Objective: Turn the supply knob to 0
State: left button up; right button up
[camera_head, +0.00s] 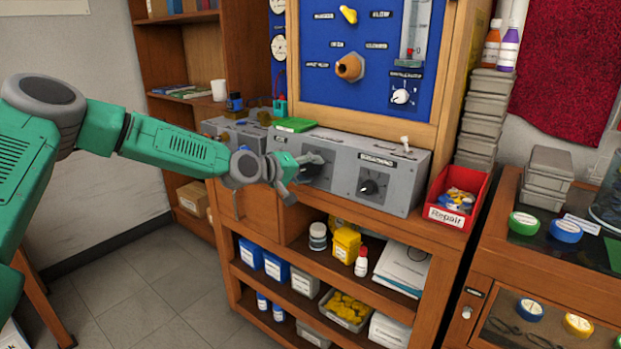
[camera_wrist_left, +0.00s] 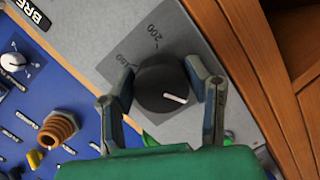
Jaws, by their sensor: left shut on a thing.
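The grey control box (camera_head: 342,148) on the bench has two black dials on its front. The left dial, a round black knob (camera_wrist_left: 160,88) with a white pointer line, sits on a dark scale plate in the wrist view. Its scale shows 200 and another number I cannot read surely; no 0 shows. The pointer aims to the right and slightly down in that picture. My left gripper (camera_head: 300,168) has its two fingers on opposite sides of this knob, shut on it. In the head view, the gripper partly covers the knob. My right gripper is not in view.
The other black dial (camera_head: 371,187) is to the right on the same box. A red Repair bin (camera_head: 446,216) stands at the box's right end. A blue panel (camera_head: 325,73) with valves rises behind. Shelves below hold bottles and boxes.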

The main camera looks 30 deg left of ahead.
pick_arm(q)
jog(key=shift+s+f, duration=0.15)
jog(key=shift+f, duration=0.4)
jog(key=o, duration=1.2)
jog(key=shift+c, duration=0.2)
jog(key=shift+a+r, duration=0.1)
jog(key=shift+r, duration=0.2)
jog(key=v, duration=1.1)
jog(key=shift+s+a, duration=0.25)
jog(key=shift+s, duration=0.05)
